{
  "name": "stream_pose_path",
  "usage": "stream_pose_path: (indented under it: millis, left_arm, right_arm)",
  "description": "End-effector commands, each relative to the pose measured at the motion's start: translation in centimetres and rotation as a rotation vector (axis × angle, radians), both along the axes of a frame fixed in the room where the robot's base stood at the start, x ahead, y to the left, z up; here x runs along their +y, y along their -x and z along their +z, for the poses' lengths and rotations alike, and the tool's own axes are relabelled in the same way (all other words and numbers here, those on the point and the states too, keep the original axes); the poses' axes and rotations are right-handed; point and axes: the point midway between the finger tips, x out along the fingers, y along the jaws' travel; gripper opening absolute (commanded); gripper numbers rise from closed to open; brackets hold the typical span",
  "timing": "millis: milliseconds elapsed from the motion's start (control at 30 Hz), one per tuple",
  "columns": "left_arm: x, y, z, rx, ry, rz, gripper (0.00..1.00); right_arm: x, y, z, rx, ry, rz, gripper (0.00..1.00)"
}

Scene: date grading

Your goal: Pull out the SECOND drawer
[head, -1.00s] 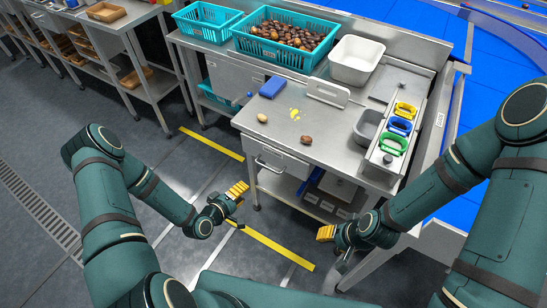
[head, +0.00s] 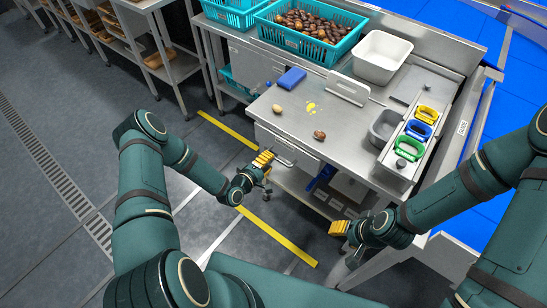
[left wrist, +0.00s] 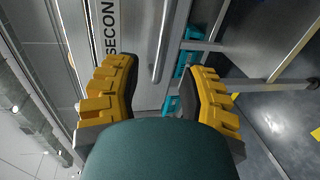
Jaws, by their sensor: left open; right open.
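The drawer (head: 296,153) is a grey metal front under the left part of the steel worktable, and it looks closed. In the left wrist view its front carries a label (left wrist: 110,28), partly cut off, reading "SECON". Its bar handle (left wrist: 163,42) shows ahead of the fingers, between their lines and apart from them. My left gripper (head: 264,160) is open and empty, just in front of the drawer; its yellow fingers (left wrist: 160,85) spread wide in the wrist view. My right gripper (head: 340,229) is open and empty, low in front of the table's right part.
A lower shelf is under the drawer. Floor at left is clear.

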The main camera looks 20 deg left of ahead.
Motion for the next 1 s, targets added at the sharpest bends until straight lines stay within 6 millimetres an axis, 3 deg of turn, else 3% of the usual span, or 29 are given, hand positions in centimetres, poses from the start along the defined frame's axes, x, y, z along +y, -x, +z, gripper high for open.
stream_pose_path:
  millis: [233,633,667,767,1000]
  left_arm:
    - [-1.0,-2.8,-0.6,-0.002,0.000,0.000,0.41]
    - [-1.3,-3.4,-0.7,-0.001,0.001,0.000,0.41]
    - [-1.3,-3.4,-0.7,-0.001,0.001,0.000,0.37]
    - [-1.3,-3.4,-0.7,-0.001,0.001,0.000,0.02]
    - [-1.2,-3.3,-0.7,0.000,0.001,0.000,0.00]
  right_arm:
    - [0.0,-0.1,-0.5,-0.003,0.000,-0.001,0.47]
    - [0.0,-0.1,-0.5,-0.003,0.000,-0.001,0.47]
    - [0.0,-0.1,-0.5,-0.003,0.000,-0.001,0.47]
    - [0.0,-0.1,-0.5,-0.003,0.000,-0.001,0.47]
    - [0.0,-0.1,-0.5,-0.003,0.000,-0.001,0.47]
